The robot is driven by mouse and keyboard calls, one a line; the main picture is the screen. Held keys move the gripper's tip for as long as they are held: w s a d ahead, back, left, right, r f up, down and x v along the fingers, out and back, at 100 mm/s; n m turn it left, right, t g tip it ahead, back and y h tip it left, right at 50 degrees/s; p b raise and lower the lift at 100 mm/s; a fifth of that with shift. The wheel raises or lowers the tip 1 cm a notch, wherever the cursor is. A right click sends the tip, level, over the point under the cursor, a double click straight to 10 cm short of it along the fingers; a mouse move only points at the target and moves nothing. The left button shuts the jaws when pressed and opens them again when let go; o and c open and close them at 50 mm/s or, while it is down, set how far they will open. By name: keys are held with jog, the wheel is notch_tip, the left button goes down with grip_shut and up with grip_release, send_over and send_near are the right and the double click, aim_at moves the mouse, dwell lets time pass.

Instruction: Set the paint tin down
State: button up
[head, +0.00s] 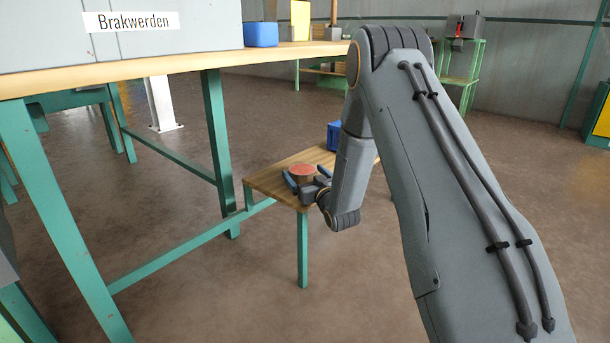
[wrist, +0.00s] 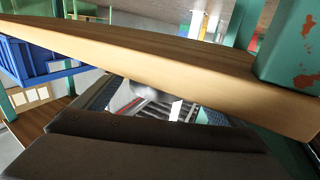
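The paint tin (head: 302,174) has a red top and a dull, brownish side. In the head view it is upright at the low wooden table (head: 267,183), over its near left part. I cannot tell whether its base touches the wood. My gripper (head: 305,179) reaches in from the right, with one finger on each side of the tin. Whether the fingers press on it or stand slightly apart is unclear. In the wrist view the dark gripper body fills the bottom, and a shiny, mixed patch between the fingers cannot be made out clearly.
A blue crate (head: 333,136) stands at the low table's back; a blue crate (wrist: 42,62) shows at left in the wrist view. A tall green-legged bench (head: 190,66) with a "Brakwerden" sign (head: 131,21) stands at left. A small blue bin (head: 261,34) sits on it. Floor in front is clear.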

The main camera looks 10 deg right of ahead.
jog(key=shift+r, duration=0.2)
jog(key=s+d+p, duration=0.2)
jog(key=s+p, duration=0.4)
jog(key=s, duration=0.6)
jog(key=a+r+n+g, duration=0.2)
jog(key=a+r+g, duration=0.2)
jog(key=a, duration=0.7)
jog(key=s+a+r+g, duration=0.4)
jog(key=s+a+g, duration=0.1)
jog(key=s+a, duration=0.6)
jog(key=s+a+r+n+g, duration=0.1)
jog(key=s+r+g, duration=0.1)
jog(key=s, duration=1)
jog(key=s+a+r+n+g+h, duration=0.1)
jog(key=s+g, duration=0.3)
jog(key=s, duration=0.9)
jog(key=s+a+r+n+g, duration=0.1)
jog(key=s+r, duration=0.3)
jog(key=s, duration=0.8)
jog(key=shift+s+a+n+g, duration=0.25)
jog(key=shift+n+g, duration=0.25)
jog(key=shift+g, duration=0.4)
jog(key=shift+d+r, duration=0.1)
jog(key=shift+r, duration=0.05)
